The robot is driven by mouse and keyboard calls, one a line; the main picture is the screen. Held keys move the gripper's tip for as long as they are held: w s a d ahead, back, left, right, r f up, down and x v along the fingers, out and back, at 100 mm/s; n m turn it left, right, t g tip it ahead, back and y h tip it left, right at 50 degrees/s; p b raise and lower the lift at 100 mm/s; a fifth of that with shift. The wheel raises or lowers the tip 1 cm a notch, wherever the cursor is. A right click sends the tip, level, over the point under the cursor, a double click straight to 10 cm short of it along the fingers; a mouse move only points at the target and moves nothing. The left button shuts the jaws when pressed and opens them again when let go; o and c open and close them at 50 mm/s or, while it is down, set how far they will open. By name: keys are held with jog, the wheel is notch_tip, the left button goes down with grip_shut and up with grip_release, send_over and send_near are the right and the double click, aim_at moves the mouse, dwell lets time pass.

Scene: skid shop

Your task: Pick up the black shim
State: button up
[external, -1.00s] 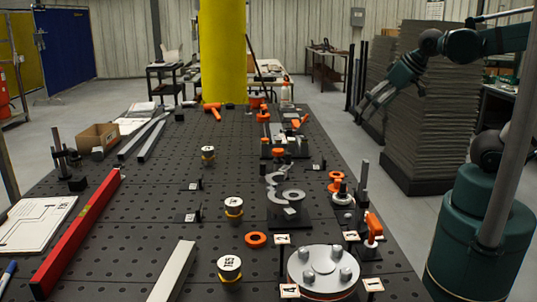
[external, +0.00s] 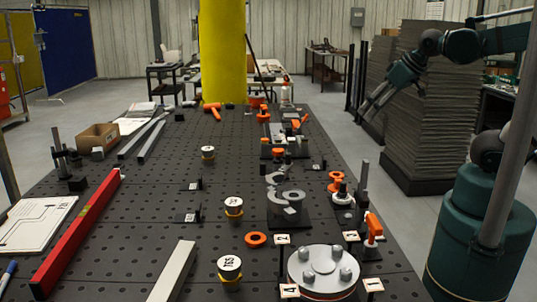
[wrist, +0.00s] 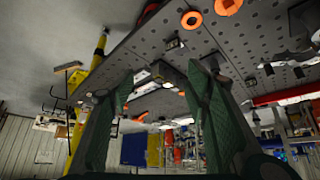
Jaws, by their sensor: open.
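I cannot single out a black shim for certain among the dark parts on the black perforated table (external: 130,220). Two small black pieces with pale tags, a farther one (external: 193,185) and a nearer one (external: 190,217), stand left of the table's middle. A black plate (external: 290,217) lies under grey curved parts at the centre. My gripper (external: 366,112) is raised past the table's right side, in front of the grey stack, apart from the table parts. In the wrist view my gripper (wrist: 160,76) has its two green fingers spread, with nothing between them.
A red bar (external: 80,235) and a pale bar (external: 172,272) lie on the left. Labelled cylinders (external: 229,268), orange rings (external: 256,239) and a round bolted flange (external: 323,270) stand nearer. A yellow column (external: 223,50) rises behind the table.

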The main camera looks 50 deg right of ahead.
dwell(0.3)
jog(key=w+a+r+n+g+y+p, duration=0.15)
jog(key=w+a+r, duration=0.35)
jog(key=w+a, duration=0.6)
jog(key=n+g+h+p, duration=0.2)
jog(key=n+g+p, duration=0.4)
jog(key=n, duration=0.1)
send_over(199, 206)
jog(key=shift+y, duration=0.25)
jog(key=f, duration=1.9)
jog(key=shift+d+f, duration=0.2)
jog(key=shift+f, duration=0.05)
jog(key=shift+a+f, duration=0.15)
jog(key=shift+a, duration=0.05)
jog(key=shift+s, duration=0.1)
